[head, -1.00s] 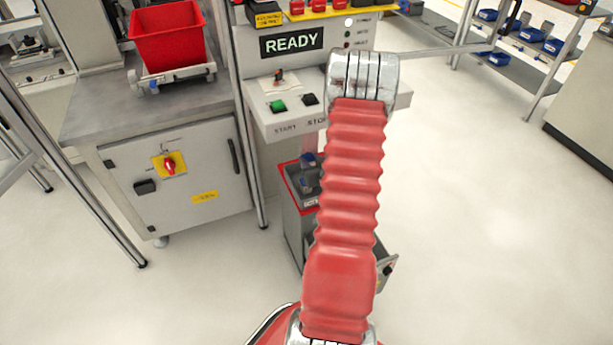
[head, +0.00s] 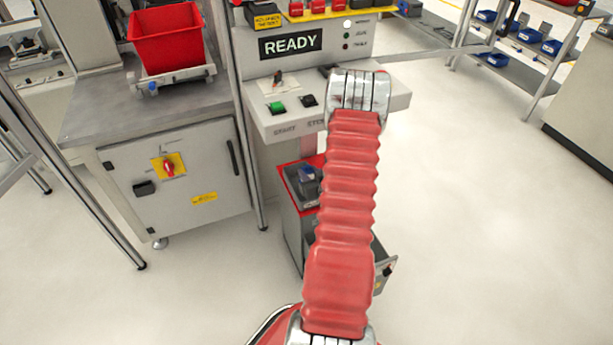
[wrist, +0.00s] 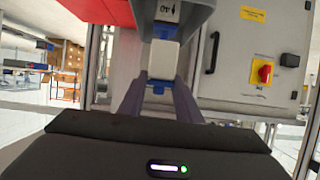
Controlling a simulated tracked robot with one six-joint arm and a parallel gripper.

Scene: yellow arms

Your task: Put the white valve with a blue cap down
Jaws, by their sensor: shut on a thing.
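The white valve with a blue cap (wrist: 163,58) is between the two fingers of my gripper (wrist: 162,78) in the wrist view. My gripper is shut on it. Blue parts show above and below its white body. A grey part with a dark-marked white label is right behind the valve; I cannot tell whether they touch. In the head view my red arm hides most of the gripper area, and I cannot make out the valve there.
A grey box with a red rim (head: 284,174) stands below the START panel (head: 280,126), partly behind my arm. A grey cabinet (head: 185,183) with a red switch stands left, a red bin (head: 168,38) on top. Open floor lies right.

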